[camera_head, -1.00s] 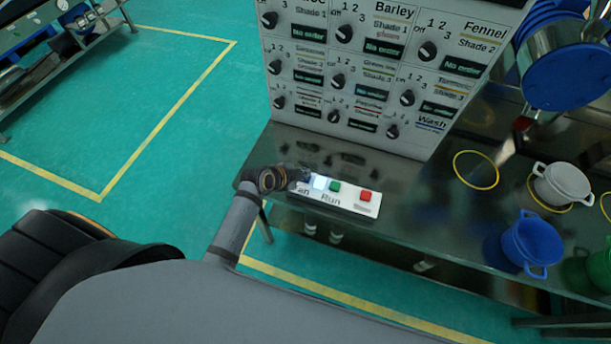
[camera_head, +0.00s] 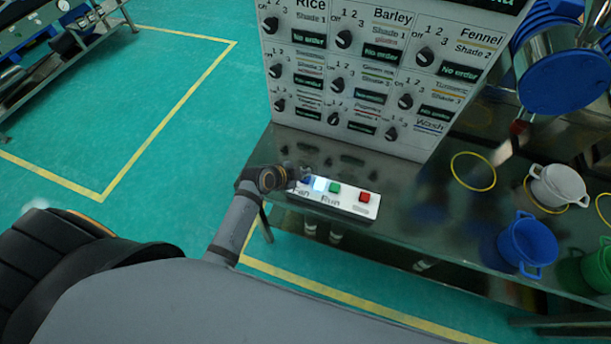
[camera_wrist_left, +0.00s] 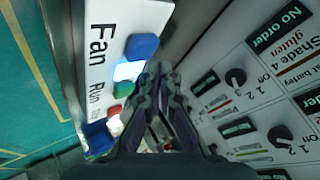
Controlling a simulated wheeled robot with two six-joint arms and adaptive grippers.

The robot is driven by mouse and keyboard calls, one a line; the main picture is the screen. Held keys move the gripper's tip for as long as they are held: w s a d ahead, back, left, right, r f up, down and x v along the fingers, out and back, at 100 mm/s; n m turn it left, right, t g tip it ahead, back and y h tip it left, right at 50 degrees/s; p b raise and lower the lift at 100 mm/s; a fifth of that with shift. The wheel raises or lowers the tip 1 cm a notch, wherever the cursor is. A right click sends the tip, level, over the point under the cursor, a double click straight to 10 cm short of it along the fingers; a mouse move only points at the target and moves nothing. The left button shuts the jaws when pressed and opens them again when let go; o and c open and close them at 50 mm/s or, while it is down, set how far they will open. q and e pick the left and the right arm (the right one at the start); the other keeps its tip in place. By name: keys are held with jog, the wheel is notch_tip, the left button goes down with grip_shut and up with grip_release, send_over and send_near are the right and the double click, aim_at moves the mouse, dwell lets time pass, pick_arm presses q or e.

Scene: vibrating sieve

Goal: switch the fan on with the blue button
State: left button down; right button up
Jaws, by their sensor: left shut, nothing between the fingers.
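The white control box (camera_head: 350,207) lies on the metal table and is marked Fan and Run. Its blue button (camera_head: 308,181) is partly covered by my left gripper (camera_head: 300,175) in the head view. In the left wrist view the blue button (camera_wrist_left: 142,46) is in plain sight beside the word Fan. A bright, pale-blue lit square (camera_head: 321,184) sits between the blue button and the green button (camera_head: 335,188). My left gripper is shut and empty, with its fingertips (camera_wrist_left: 162,70) close to the blue button and lit square. Contact cannot be told. My right gripper is out of view.
A red button (camera_head: 364,197) is at the box's right end. A tall panel with dials (camera_head: 385,70) stands right behind the box. Blue (camera_head: 528,243) and white (camera_head: 560,186) pots and yellow rings (camera_head: 473,171) are on the table to the right.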

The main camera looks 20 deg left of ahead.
aim_at(304, 180)
pick_arm(q)
notch_tip(304, 180, up, 5)
jog(key=p, duration=0.5)
dwell(0.4)
jog(key=shift+s, duration=0.1)
dwell(0.3)
